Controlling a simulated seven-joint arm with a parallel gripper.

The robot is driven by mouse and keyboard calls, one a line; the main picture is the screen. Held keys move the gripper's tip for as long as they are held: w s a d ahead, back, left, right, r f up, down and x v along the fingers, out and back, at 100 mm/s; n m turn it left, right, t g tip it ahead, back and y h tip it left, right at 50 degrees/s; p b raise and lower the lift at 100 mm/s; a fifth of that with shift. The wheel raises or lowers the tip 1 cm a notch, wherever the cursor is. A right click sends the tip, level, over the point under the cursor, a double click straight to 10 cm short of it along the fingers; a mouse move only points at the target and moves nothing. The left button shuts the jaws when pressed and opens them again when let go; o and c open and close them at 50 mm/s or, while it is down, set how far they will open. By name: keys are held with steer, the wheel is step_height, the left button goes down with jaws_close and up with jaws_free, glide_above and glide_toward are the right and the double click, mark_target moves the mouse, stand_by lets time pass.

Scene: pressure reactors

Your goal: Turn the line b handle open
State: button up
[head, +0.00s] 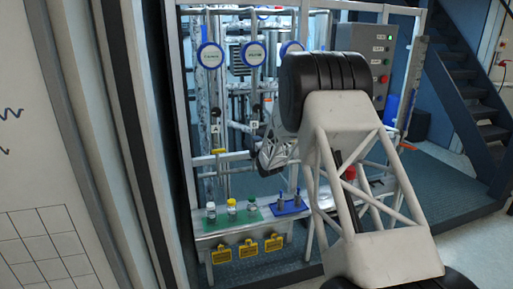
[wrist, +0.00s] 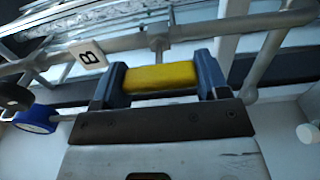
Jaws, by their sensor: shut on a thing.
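The line b handle is a yellow grip (wrist: 160,77), seen in the wrist view in front of a grey pipe. My gripper (wrist: 158,80) has its two blue fingers at either end of the yellow grip and is shut on it. A white tag marked B (wrist: 88,56) sits just left of the fingers. In the head view the B tag (head: 254,126) hangs on the middle line, and my gripper is by the pipes just below it. My arm hides most of the handle there. Another yellow handle (head: 218,151) is on the line to the left, by the A tag.
Round blue-rimmed gauges (head: 210,56) stand above the lines. A shelf below holds several bottles on a green mat (head: 250,217) and a blue rack (head: 290,206). Yellow tags (head: 248,248) hang in front. A grey control box (head: 372,58) is at right.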

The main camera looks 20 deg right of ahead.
stand_by(0.4)
steer(key=o, duration=0.9)
steer(key=shift+o, duration=0.2)
steer(key=shift+s, duration=0.15)
steer(key=s, duration=0.7)
steer(key=shift+s, duration=0.25)
steer(key=shift+r, duration=0.1)
